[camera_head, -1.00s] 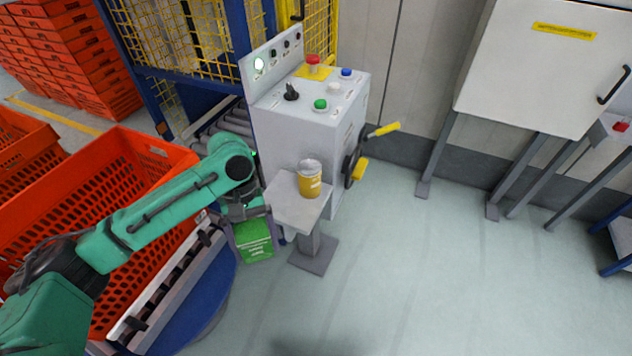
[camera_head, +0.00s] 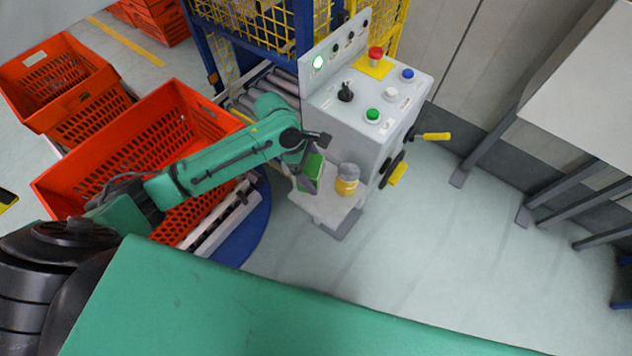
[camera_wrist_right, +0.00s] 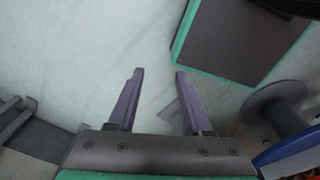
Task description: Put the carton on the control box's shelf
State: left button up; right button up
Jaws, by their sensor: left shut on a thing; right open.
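The green carton (camera_head: 313,165) is held in my left gripper (camera_head: 307,182), which is shut on it. The gripper covers much of the carton. The carton is over the left part of the control box's small grey shelf (camera_head: 325,211); I cannot tell if it touches the shelf. The control box (camera_head: 355,128) stands behind, with coloured buttons on its sloped top. My right gripper (camera_wrist_right: 158,76) is open and empty in the right wrist view, over bare floor.
A yellow jar with a grey lid (camera_head: 347,181) stands on the shelf, just right of the carton. A handle with yellow grips (camera_head: 397,172) sticks out from the box's right side. An orange tote (camera_head: 118,152) lies left of my left arm.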

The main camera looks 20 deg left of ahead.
pick_arm(q)
notch_tip(320, 180, down, 6)
jog(key=shift+f, duration=0.2)
jog(key=o, duration=1.4)
jog(key=shift+f, duration=0.1)
jog(key=shift+a+r, duration=0.1)
jog(key=shift+r, duration=0.2)
jog(key=v, duration=1.1)
jog(key=shift+r, duration=0.25)
pick_arm(e)
jog(key=shift+w+a+f, duration=0.1)
jog(key=shift+w+f, duration=0.05)
jog(key=shift+w, duration=0.25)
pick_arm(q)
jog(key=shift+a, duration=0.1)
pick_arm(e)
jog(key=shift+a, duration=0.1)
